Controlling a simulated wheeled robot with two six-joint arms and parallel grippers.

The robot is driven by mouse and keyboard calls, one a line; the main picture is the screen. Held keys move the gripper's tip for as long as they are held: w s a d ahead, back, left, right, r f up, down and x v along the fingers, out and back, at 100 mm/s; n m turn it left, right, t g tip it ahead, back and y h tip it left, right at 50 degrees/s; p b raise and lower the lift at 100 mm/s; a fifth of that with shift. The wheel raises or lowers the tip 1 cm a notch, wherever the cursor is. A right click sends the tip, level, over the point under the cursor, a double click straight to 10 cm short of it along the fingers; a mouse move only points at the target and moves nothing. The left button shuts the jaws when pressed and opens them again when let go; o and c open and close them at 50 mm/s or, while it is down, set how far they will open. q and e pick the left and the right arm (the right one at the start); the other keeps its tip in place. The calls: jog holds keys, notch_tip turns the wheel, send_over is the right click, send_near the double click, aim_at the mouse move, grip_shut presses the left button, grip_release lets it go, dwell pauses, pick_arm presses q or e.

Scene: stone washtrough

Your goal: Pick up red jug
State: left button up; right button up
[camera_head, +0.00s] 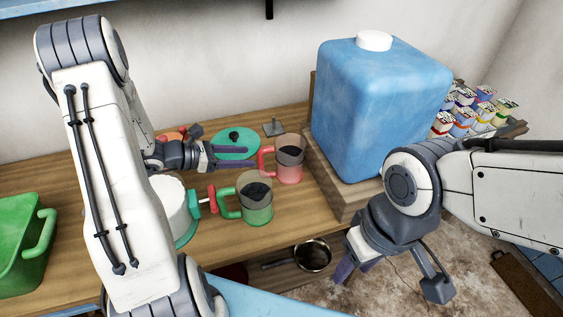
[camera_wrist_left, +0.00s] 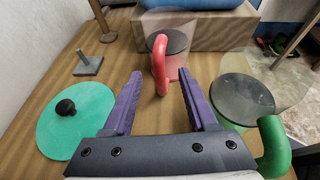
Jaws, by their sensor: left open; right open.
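The red jug (camera_head: 289,160) is a see-through cup with a red base and red handle, upright on the wooden table in the head view. In the left wrist view its red handle (camera_wrist_left: 160,62) faces me and stands just beyond the fingertips, between them. My left gripper (camera_head: 256,157) is open with purple fingers pointing at the handle; it also shows in the left wrist view (camera_wrist_left: 158,78). Nothing is between its fingers. My right gripper (camera_head: 392,275) is open and empty, hanging off the table's front edge, away from the jug.
A green jug (camera_head: 256,200) stands close in front of the red jug. A green lid (camera_head: 236,146) with a black knob and a grey stand (camera_head: 273,127) lie behind. A large blue container (camera_head: 375,100) on a wooden block stands right. A green bin (camera_head: 22,245) is left.

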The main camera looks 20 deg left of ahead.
aim_at(261, 157)
pick_arm(q)
jog(key=shift+f+p+x, duration=0.2)
jog(key=shift+p+x, duration=0.3)
jog(key=shift+x, duration=2.55)
grip_shut()
